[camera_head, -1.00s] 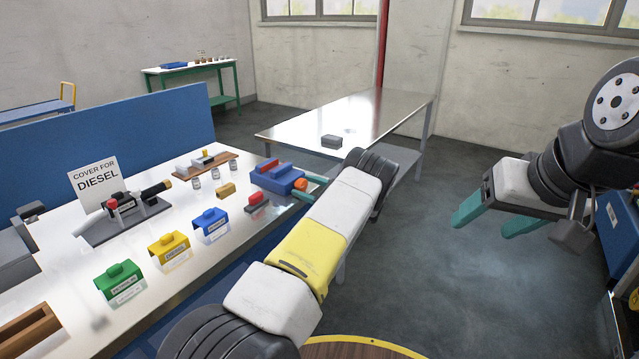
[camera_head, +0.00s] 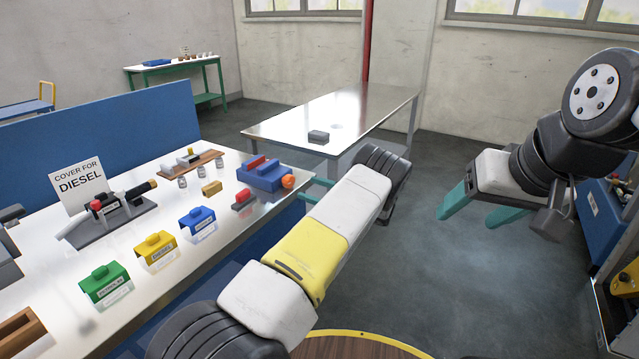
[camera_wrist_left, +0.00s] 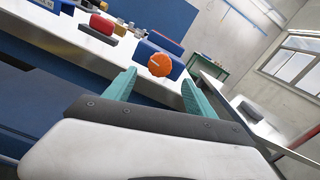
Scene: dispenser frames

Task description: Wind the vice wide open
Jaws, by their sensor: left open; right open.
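The blue vice (camera_head: 263,177) stands near the right end of the white bench, with a red block at its jaws. Its round orange knob (camera_head: 288,181) faces right, towards my left gripper. In the left wrist view the orange knob (camera_wrist_left: 160,64) appears between and beyond the two teal fingers, with the blue vice body (camera_wrist_left: 152,50) behind it. My left gripper (camera_wrist_left: 160,88) is open and empty, apart from the knob. In the head view my left arm mostly hides it. My right gripper (camera_head: 472,212) is open and empty over the floor at the right.
A red and grey block (camera_head: 244,199) lies close to the vice on the bench. Blue (camera_head: 197,222), yellow (camera_head: 155,248) and green (camera_head: 106,283) covers stand along the front edge. A steel table (camera_head: 360,112) with a dark block (camera_head: 318,137) stands behind.

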